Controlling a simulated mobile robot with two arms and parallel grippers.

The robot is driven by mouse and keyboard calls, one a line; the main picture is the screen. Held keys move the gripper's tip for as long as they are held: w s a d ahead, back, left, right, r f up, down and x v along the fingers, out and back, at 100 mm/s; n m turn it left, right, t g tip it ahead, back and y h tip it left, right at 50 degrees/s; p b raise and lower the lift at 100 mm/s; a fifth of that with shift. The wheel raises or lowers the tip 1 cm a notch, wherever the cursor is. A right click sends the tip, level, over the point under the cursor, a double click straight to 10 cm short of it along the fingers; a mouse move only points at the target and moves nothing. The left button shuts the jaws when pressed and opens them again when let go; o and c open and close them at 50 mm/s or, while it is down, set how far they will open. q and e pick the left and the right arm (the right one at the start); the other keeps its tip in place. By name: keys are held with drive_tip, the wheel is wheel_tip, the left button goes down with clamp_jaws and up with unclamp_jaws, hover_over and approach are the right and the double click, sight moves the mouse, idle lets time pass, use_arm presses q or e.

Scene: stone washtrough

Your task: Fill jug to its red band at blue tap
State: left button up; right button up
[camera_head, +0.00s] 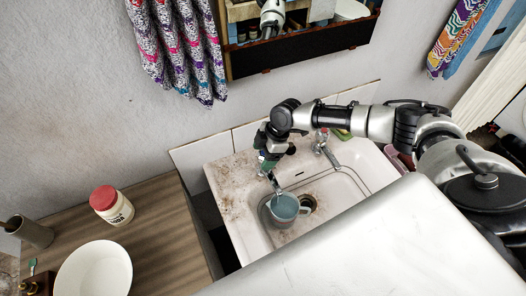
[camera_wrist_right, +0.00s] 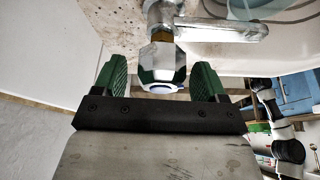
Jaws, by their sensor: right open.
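A grey-blue jug (camera_head: 284,209) stands in the sink basin below the spout of the left tap (camera_head: 273,183). Its inside looks bluish; its water level and red band cannot be made out. My right gripper (camera_head: 267,164) is over the left tap. In the wrist view my right gripper (camera_wrist_right: 158,82) is open, with a green finger on each side of the chrome tap knob (camera_wrist_right: 160,65). The knob has a bluish-white ring at its end. Gaps show between knob and fingers. My left gripper is not in view.
A second tap (camera_head: 324,145) stands at the right on the stained sink (camera_head: 234,190). The drain (camera_head: 308,203) is right of the jug. A wooden counter (camera_head: 165,225) at left holds a red-lidded jar (camera_head: 112,206) and a white bowl (camera_head: 94,270).

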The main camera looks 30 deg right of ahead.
drive_tip(key=shift+c, duration=0.4)
drive_tip(key=c, duration=0.8)
drive_tip(key=shift+r+m+t+p, duration=0.2)
drive_tip(key=shift+m+t+p, duration=0.3)
drive_tip(key=shift+m+p, duration=0.55)
drive_tip(key=shift+c, duration=0.2)
drive_tip(key=shift+f+m, duration=0.1)
drive_tip(key=shift+m, duration=0.55)
drive_tip(key=shift+w, duration=0.1)
drive_tip(key=o, duration=0.9)
drive_tip(key=shift+f, duration=0.1)
drive_tip(key=shift+d, duration=0.1)
drive_tip(key=v, duration=0.3)
drive_tip(key=b+v, duration=0.1)
drive_tip(key=v, duration=0.3)
drive_tip(key=b+v, duration=0.1)
drive_tip(key=v, duration=0.2)
drive_tip(key=shift+r, duration=0.45)
